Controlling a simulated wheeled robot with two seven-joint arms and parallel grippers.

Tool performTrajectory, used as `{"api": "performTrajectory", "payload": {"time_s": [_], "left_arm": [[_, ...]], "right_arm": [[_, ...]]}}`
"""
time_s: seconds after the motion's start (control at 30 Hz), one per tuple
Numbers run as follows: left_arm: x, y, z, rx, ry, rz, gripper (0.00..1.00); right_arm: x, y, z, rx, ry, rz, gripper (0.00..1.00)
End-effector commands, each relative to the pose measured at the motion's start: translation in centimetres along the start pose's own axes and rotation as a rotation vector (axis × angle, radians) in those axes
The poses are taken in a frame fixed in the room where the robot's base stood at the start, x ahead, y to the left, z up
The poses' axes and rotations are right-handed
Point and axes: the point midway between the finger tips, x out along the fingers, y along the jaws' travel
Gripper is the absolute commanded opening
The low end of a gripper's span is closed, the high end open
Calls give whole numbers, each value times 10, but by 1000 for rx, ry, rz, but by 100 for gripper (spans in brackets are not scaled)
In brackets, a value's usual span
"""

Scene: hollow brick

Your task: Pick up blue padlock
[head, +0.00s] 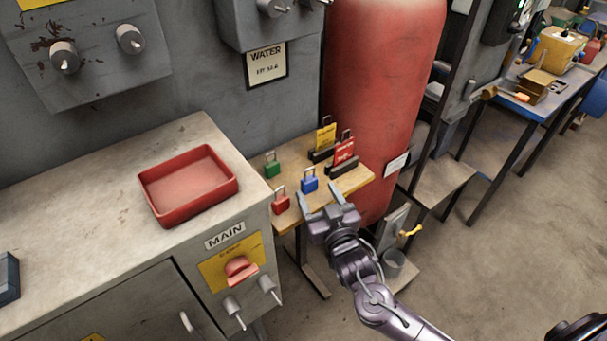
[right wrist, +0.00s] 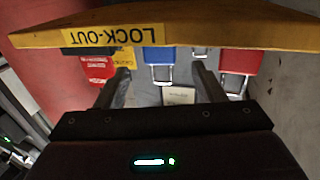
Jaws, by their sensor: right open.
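The blue padlock (head: 309,183) stands upright on the small wooden table, its shackle up. My right gripper (head: 319,190) is open at the table's front edge, fingers pointing toward the blue padlock. In the right wrist view, which is upside down, the blue padlock (right wrist: 158,56) lies between the two open fingers (right wrist: 161,72), farther off, with no contact visible. A red padlock (head: 281,203) stands to its left, and a green padlock (head: 271,167) stands behind and left. My left gripper is not in view.
A red tray (head: 160,212) sits on the grey cabinet at left. A red tank (head: 382,80) stands close behind the table.

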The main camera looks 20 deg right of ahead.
Motion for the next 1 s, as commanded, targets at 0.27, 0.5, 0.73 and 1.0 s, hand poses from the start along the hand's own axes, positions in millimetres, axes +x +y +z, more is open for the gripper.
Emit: {"api": "performTrajectory", "payload": {"time_s": [0.27, 0.5, 0.73, 1.0], "left_arm": [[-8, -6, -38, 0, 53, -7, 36], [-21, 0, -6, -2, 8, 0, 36], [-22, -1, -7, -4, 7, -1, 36], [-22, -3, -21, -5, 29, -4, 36]], "right_arm": [[28, 0, -3, -1, 0, 1, 63], [63, 0, -10, -2, -1, 0, 63], [77, -1, -7, 0, -2, -1, 63], [77, -1, -6, 0, -2, -1, 48]]}}
